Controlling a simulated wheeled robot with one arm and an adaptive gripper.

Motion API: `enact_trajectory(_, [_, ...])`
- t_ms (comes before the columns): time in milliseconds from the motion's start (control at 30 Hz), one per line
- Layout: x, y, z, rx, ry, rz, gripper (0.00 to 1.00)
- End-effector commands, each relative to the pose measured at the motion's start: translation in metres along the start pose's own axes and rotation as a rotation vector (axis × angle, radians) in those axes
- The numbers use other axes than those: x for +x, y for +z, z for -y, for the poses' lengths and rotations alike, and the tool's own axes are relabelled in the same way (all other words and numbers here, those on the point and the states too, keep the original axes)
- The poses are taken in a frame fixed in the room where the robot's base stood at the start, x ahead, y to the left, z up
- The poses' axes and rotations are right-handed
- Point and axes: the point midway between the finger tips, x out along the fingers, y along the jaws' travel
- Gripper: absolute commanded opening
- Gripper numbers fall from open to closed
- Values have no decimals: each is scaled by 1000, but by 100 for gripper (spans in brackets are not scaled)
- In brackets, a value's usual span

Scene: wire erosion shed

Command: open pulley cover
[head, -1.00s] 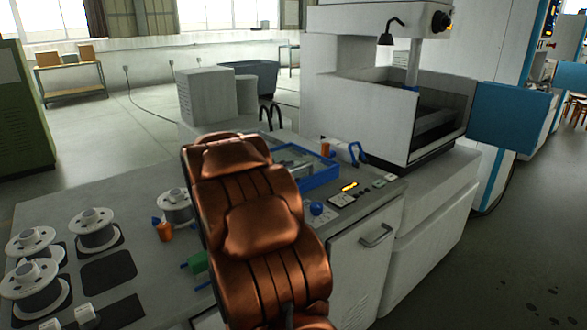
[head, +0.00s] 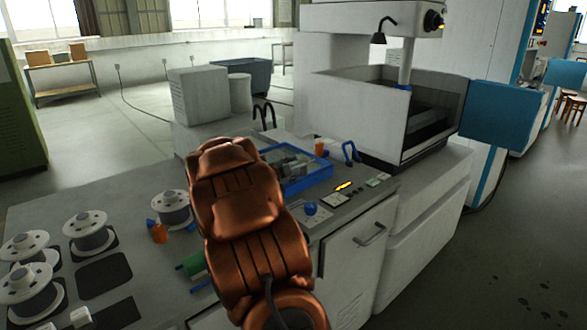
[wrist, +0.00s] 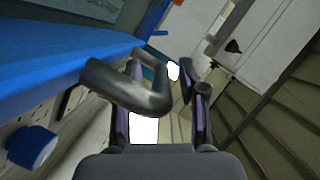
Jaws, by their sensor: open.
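My gripper (wrist: 160,108) is open in the wrist view, with one dark finger on each side. A dark grey bent bar, like a handle (wrist: 128,91), lies at the left finger and reaches into the gap between the fingers. I cannot tell whether it touches them. A long blue surface (wrist: 60,72) runs beside it at the left. I cannot tell which part the bar belongs to, and I cannot clearly make out the pulley cover. In the head view my copper-coloured arm hides my gripper and part of the bench.
A cabinet handle (head: 370,234) sticks out in front. The white machine (head: 352,105) stands behind. The floor at right is clear.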

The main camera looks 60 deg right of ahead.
Motion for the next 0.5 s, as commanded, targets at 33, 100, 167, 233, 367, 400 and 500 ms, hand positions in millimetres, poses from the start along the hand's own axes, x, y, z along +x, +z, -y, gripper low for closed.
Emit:
enact_trajectory(33, [0, 0, 0, 0, 0, 0, 41])
enact_trajectory(100, [0, 0, 0, 0, 0, 0, 40])
enact_trajectory(167, [0, 0, 0, 0, 0, 0, 34])
enact_trajectory(233, [0, 0, 0, 0, 0, 0, 27])
enact_trajectory(367, [0, 0, 0, -1, 0, 0, 13])
enact_trajectory(400, [0, 0, 0, 0, 0, 0, 9])
enact_trajectory(500, [0, 0, 0, 0, 1, 1, 0])
